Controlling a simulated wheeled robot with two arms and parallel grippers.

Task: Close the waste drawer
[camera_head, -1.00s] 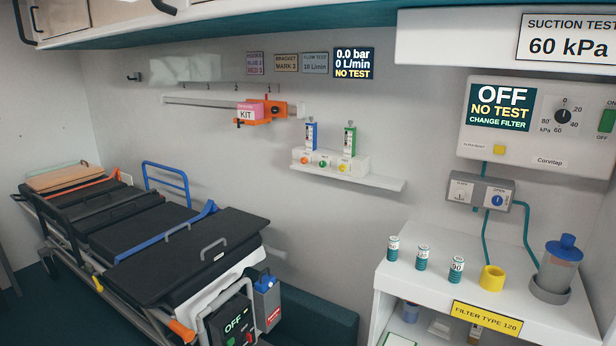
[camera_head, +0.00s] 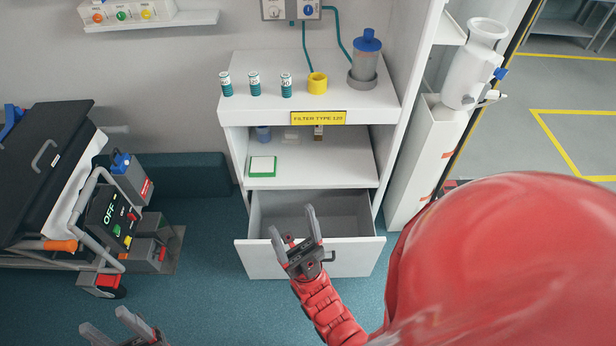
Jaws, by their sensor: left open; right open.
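The waste drawer (camera_head: 262,262) is the white bottom drawer of the white cabinet. It is pulled out, and its grey inside shows empty where I can see it. My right gripper (camera_head: 293,228) is on a red arm and is open and empty. In the picture it overlaps the drawer's front panel and opening; I cannot tell whether it touches. My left gripper (camera_head: 111,330) is at the bottom left edge, open and empty, well apart from the drawer, partly cut off by the frame.
Above the drawer, an open shelf (camera_head: 335,178) holds a green-edged pad (camera_head: 262,167). The counter holds several small cylinders, a yellow cup (camera_head: 317,84) and a blue-lidded canister (camera_head: 366,62). A stretcher (camera_head: 50,165) stands left. Teal floor (camera_head: 205,290) is clear between them.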

